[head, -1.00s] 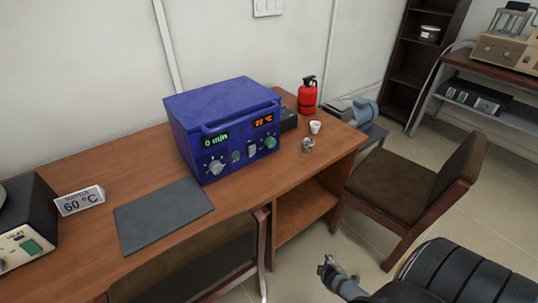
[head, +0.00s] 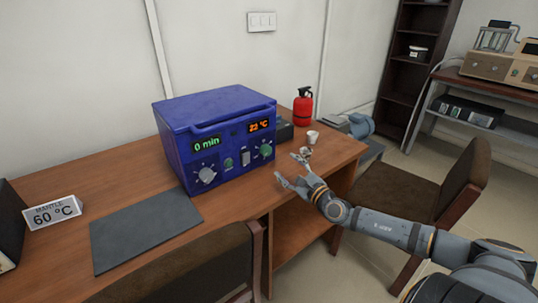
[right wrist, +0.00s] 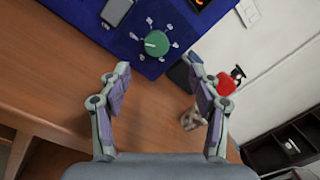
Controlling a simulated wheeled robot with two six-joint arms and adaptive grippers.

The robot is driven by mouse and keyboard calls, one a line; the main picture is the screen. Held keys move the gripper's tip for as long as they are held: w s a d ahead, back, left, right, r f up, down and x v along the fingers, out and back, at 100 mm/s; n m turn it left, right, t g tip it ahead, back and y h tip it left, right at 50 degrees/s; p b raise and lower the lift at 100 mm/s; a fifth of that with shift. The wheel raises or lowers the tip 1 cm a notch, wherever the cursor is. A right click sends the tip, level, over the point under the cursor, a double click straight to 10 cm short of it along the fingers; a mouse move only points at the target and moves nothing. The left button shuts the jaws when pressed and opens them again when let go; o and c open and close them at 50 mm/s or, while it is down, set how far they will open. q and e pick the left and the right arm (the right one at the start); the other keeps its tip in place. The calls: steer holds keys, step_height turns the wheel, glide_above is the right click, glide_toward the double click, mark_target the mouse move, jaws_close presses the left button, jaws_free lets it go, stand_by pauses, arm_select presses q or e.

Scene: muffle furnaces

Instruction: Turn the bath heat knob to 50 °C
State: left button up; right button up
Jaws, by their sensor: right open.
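A blue heating unit (head: 215,130) stands on the wooden desk. Its green display reads 0 min and its orange display shows a low temperature, seemingly 23 °C. Below the orange display is a green knob (head: 265,151), which also shows in the right wrist view as a round green knob (right wrist: 155,43) with a white pointer and marks around it. I cannot read a set value. My right gripper (head: 289,169) is open and empty, just in front of and right of the unit. In the right wrist view its fingertips (right wrist: 158,63) are spread below the knob, apart from it. My left gripper is not in view.
A grey dial (head: 207,175), a small green knob (head: 228,163) and a switch (head: 245,157) share the front panel. A sign (head: 53,213) reads MANTLE 60 °C. Chairs stand before the desk.

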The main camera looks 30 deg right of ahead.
mark_target(268, 152)
steer(key=n, duration=0.2)
steer(key=n+y, duration=0.1)
steer(key=shift+w+d+n+g, duration=0.3)
steer(key=shift+w, duration=0.1)
steer(key=shift+w+d, duration=0.1)
steer(key=shift+w, duration=0.4)
steer(key=w, duration=0.6)
steer(key=w+a, duration=0.1)
steer(key=w, duration=0.2)
steer(key=shift+w, duration=0.2)
steer(key=c, duration=1.1)
